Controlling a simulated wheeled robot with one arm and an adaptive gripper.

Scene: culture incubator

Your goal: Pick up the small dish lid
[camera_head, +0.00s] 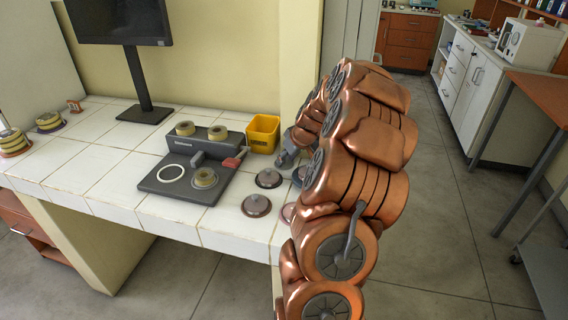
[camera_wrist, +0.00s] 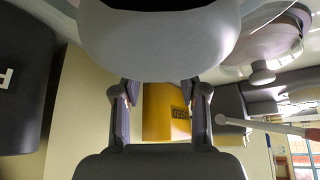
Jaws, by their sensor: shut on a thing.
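My gripper (camera_head: 287,157) is at the right end of the tiled bench, beside the yellow box and partly behind my copper arm. In the wrist view my gripper (camera_wrist: 160,100) shows its two dark fingers apart. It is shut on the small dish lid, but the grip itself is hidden. A pale rounded shape covers the top middle of that view; I cannot tell whether it is the lid. Brown-rimmed grey lids with knobs lie on the bench: one lid (camera_head: 268,178) near my gripper, another lid (camera_head: 256,205) nearer the front edge, with others partly covered by my arm.
A yellow box (camera_head: 262,133) stands just left of my gripper, also in the wrist view (camera_wrist: 158,112). A dark device (camera_head: 185,178) with dishes and a red-tipped handle (camera_head: 233,161) is further left. A monitor (camera_head: 120,20) stands behind. The bench's left front is clear.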

